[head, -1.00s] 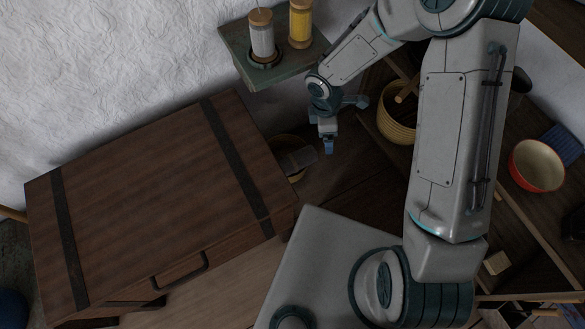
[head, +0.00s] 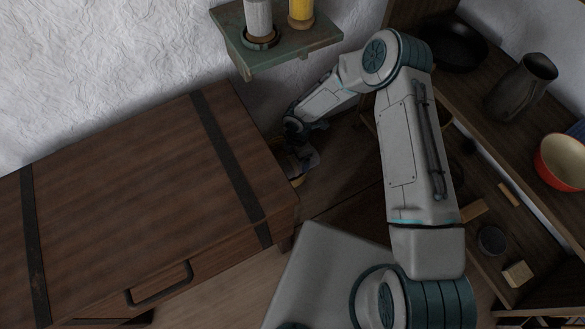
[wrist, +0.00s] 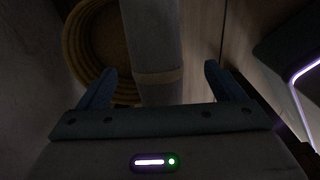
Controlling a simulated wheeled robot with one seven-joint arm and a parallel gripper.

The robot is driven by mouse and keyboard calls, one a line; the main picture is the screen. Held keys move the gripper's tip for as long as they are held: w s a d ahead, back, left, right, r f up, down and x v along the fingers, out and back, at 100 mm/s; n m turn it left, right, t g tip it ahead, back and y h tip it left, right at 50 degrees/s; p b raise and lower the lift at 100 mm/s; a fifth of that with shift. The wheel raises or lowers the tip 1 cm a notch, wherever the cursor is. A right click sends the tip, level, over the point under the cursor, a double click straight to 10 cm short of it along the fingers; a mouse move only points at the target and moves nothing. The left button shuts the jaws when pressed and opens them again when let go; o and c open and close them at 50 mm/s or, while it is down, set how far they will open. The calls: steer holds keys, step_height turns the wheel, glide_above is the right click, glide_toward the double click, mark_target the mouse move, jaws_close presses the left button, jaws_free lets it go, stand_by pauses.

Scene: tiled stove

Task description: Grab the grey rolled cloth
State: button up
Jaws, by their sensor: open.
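The grey rolled cloth (wrist: 150,35) runs from the top of the wrist view down between my gripper's fingers. A paler band wraps around it. It leans over a round coiled basket (wrist: 78,50), whose rim shows behind and to its left. My gripper (wrist: 160,82) is open, with one blue finger on each side of the cloth and a visible gap to each. In the head view my gripper is low beside the chest's right end, over the basket (head: 297,182), which is mostly hidden. The cloth is hard to make out there.
A dark wooden chest (head: 120,190) fills the left, close to my gripper. A green wall shelf (head: 283,45) with spools hangs above. Shelves at the right hold a red-orange bowl (head: 563,162) and a dark jug (head: 520,85).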

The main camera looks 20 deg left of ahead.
mark_target(296, 164)
steer(key=f+b, duration=0.1)
steer(key=f, duration=0.1)
steer(key=f+b, duration=0.1)
steer(key=f, duration=0.2)
steer(key=f+b, duration=0.1)
steer(key=f, duration=0.1)
steer(key=shift+a+f, duration=0.2)
steer(key=shift+a, duration=0.05)
steer(key=shift+r, duration=0.1)
steer(key=c, duration=1.3)
